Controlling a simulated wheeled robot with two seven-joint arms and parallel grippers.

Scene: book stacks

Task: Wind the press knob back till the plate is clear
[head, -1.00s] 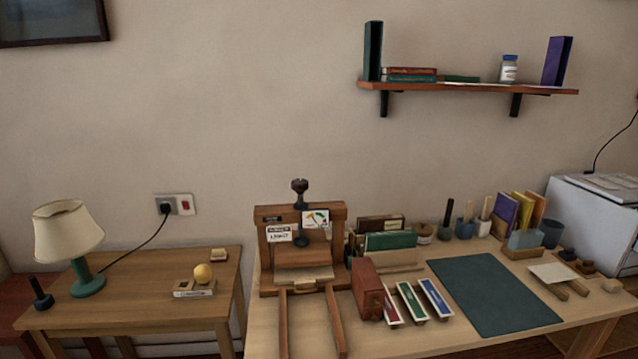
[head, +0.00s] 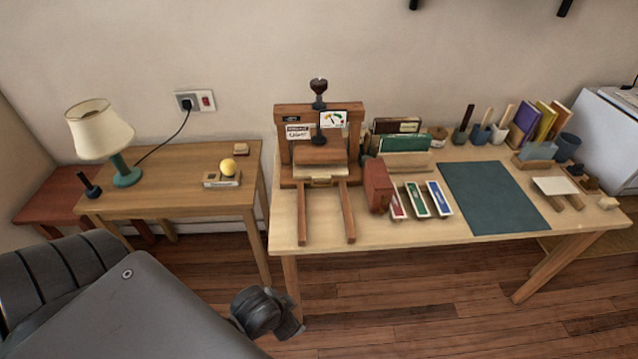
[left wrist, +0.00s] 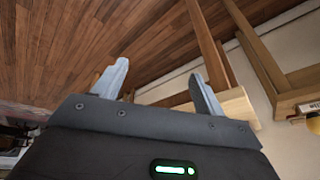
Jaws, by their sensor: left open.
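The wooden press (head: 282,150) stands on the left part of the long table. Its dark knob (head: 319,87) sits on top of an upright screw through the top beam. Below the beam is the brown press plate (head: 322,154), with a pale layer (head: 318,172) under it; I cannot tell whether they touch. My left gripper (left wrist: 158,85) is open and empty in the left wrist view, over the floor and apart from the press. My right gripper is out of view.
A side table (head: 165,205) with a lamp (head: 100,135) and a yellow ball (head: 228,164) stands left of the press. A red box (head: 377,188), coloured strips and a green mat (head: 495,193) lie right of it.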

